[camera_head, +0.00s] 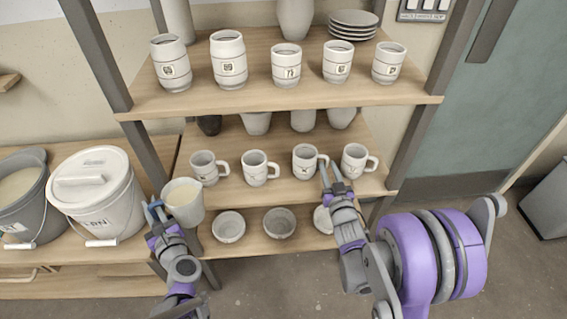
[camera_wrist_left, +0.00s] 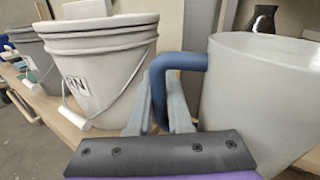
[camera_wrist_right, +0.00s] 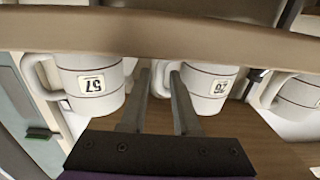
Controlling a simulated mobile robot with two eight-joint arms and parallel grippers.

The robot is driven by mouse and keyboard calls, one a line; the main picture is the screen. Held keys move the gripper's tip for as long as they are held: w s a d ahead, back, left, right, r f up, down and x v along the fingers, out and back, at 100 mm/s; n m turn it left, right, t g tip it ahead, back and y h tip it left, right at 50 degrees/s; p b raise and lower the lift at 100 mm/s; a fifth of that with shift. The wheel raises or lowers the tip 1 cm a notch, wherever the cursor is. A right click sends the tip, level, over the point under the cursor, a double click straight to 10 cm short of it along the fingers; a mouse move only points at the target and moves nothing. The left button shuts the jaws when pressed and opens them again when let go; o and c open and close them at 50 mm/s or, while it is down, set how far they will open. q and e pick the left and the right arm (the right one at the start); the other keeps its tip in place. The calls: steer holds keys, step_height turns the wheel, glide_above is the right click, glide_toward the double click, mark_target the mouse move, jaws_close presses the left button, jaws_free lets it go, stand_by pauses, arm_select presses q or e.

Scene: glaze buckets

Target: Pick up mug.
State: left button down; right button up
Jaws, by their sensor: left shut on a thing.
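Several white mugs with dark bands and small labels stand in a row on the middle shelf. The third mug from the left (camera_head: 305,161) has its handle toward my right gripper (camera_head: 334,176). In the right wrist view, that mug (camera_wrist_right: 208,90) appears upside down, with its handle between the open fingers of my right gripper (camera_wrist_right: 158,105); I cannot tell whether they touch it. The rightmost mug (camera_head: 354,160) stands beside it. My left gripper (camera_head: 156,210) is shut on the blue handle (camera_wrist_left: 160,85) of a pale cup (camera_wrist_left: 265,95) holding cream-coloured contents, left of the shelf.
A lidded white bucket (camera_head: 98,195) and a grey bucket (camera_head: 22,200) stand on the low bench at left. Banded cups (camera_head: 228,60) line the upper shelf (camera_head: 270,100), whose board overhangs the mugs. Bowls (camera_head: 279,222) sit on the lower shelf.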

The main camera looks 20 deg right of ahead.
steer(key=shift+w+d, duration=0.15)
steer(key=shift+w, duration=0.55)
steer(key=shift+w+d, duration=0.1)
steer(key=shift+w, duration=0.6)
jaws_close()
stand_by(0.4)
